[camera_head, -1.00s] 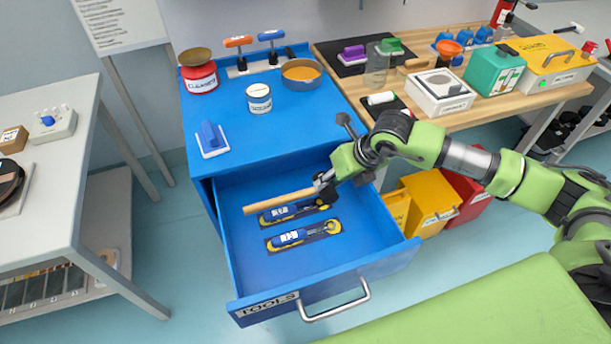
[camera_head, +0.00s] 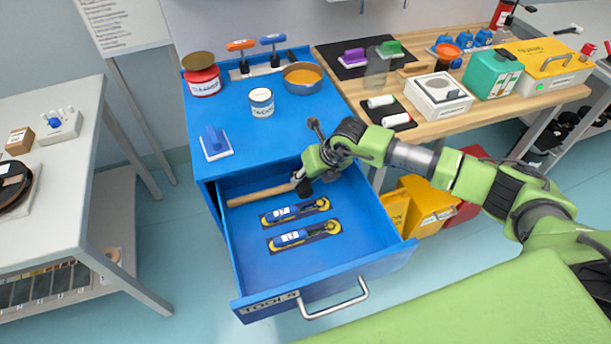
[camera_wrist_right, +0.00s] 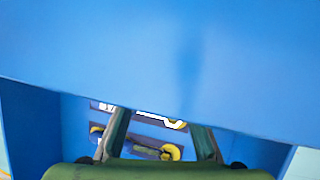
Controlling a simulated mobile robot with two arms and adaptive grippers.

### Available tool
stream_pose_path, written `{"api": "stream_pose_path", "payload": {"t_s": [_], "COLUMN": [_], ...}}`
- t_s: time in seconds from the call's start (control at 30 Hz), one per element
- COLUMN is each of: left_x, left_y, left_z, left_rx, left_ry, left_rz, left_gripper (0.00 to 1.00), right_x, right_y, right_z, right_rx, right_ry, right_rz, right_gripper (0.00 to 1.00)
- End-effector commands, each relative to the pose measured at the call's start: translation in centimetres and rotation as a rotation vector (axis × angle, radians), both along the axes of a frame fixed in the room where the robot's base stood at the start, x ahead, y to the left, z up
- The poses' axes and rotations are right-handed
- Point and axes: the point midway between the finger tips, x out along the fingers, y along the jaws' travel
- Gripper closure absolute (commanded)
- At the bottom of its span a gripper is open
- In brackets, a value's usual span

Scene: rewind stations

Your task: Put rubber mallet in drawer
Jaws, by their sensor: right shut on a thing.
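The mallet's pale wooden handle (camera_head: 258,195) lies roughly level inside the open blue drawer (camera_head: 330,268), near its back, pointing left. My right gripper (camera_head: 301,186) is shut on the mallet near the right end of the handle. The mallet's head is not clearly visible beside the gripper. I cannot tell whether the handle touches the drawer floor. In the right wrist view, the finger sides show low in the picture, with the drawer's tools between them; the mallet cannot be made out there. My left gripper is not in view.
Two blue-handled tools (camera_head: 290,238) lie in yellow-edged recesses in the drawer, in front of the mallet. The blue cabinet top (camera_head: 240,120) above holds cans, a pan and a blue-handled block. Yellow bins (camera_head: 430,203) stand right of the drawer. The drawer's front floor is clear.

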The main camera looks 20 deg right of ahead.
Motion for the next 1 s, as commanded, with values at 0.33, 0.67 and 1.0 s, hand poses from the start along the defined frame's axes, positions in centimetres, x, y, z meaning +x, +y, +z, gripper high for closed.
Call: {"api": "stream_pose_path", "payload": {"t_s": [0.33,0.67,1.0], "left_x": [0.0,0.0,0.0], "left_y": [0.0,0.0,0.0], "left_z": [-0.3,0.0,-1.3], "left_rx": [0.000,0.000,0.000], "left_ry": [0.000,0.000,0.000], "left_rz": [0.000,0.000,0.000], "left_gripper": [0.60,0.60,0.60], "right_x": [-0.1,0.0,-2.1], "right_y": [0.0,0.0,-1.6], "right_z": [-0.3,0.1,5.0], "right_rx": [-0.001,-0.001,-0.002], "right_ry": [0.001,0.000,-0.004], "right_rz": [0.000,0.000,0.000], "right_gripper": [0.55,0.55,0.55]}}
